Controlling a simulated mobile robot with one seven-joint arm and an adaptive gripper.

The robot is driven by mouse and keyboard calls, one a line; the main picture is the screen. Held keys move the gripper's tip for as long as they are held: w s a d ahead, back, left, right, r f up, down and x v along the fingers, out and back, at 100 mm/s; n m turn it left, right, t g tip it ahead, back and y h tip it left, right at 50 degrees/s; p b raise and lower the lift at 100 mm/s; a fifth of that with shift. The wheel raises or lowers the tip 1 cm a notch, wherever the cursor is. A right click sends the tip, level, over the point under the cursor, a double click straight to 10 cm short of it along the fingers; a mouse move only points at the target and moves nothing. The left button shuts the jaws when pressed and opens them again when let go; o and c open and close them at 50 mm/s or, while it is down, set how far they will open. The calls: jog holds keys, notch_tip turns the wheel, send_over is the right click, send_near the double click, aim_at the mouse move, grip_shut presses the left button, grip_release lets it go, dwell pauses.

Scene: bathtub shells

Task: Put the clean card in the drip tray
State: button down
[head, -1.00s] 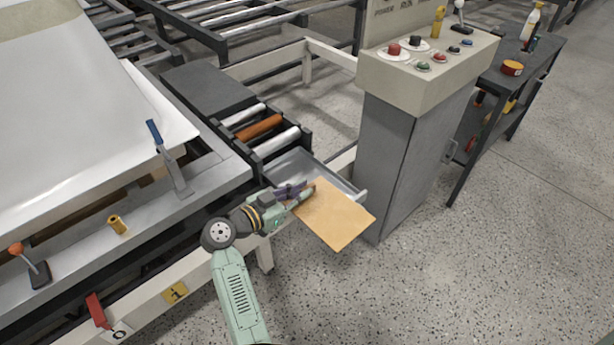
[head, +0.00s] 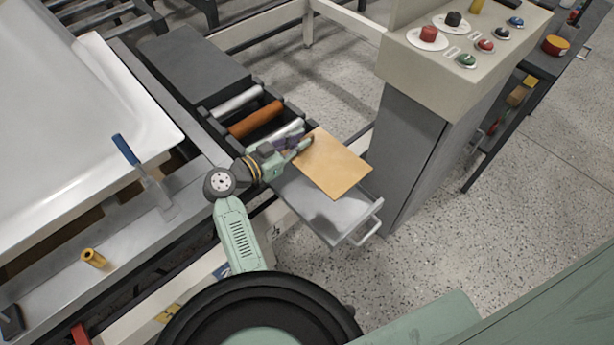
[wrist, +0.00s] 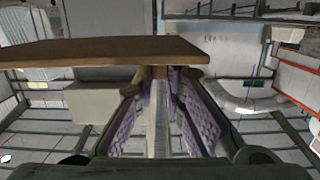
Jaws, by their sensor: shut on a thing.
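The card (head: 332,164) is a flat tan square. In the wrist view the card (wrist: 100,50) shows nearly edge-on beyond the purple finger pads of my gripper (wrist: 160,80). The drip tray (head: 335,214) is a grey metal tray with a handle at its front, below the rollers. The card is over the tray's far right part, apparently above it; the gap is hard to judge. The card hides part of the tray.
White and orange rollers (head: 256,119) lie behind the tray. A grey control cabinet (head: 415,150) with coloured buttons stands close on the right. Open floor lies in front.

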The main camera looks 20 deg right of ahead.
aim_at(300, 184)
notch_tip(300, 184, down, 16)
jog(key=shift+s+f, duration=0.1)
dwell(0.5)
jog(key=shift+f, duration=0.15)
jog(key=c, duration=1.7)
grip_release()
jog(key=shift+o, duration=0.2)
jog(key=shift+r, duration=0.25)
jog(key=b+v, duration=0.1)
jog(key=v, duration=1.1)
jog(key=shift+f, duration=0.1)
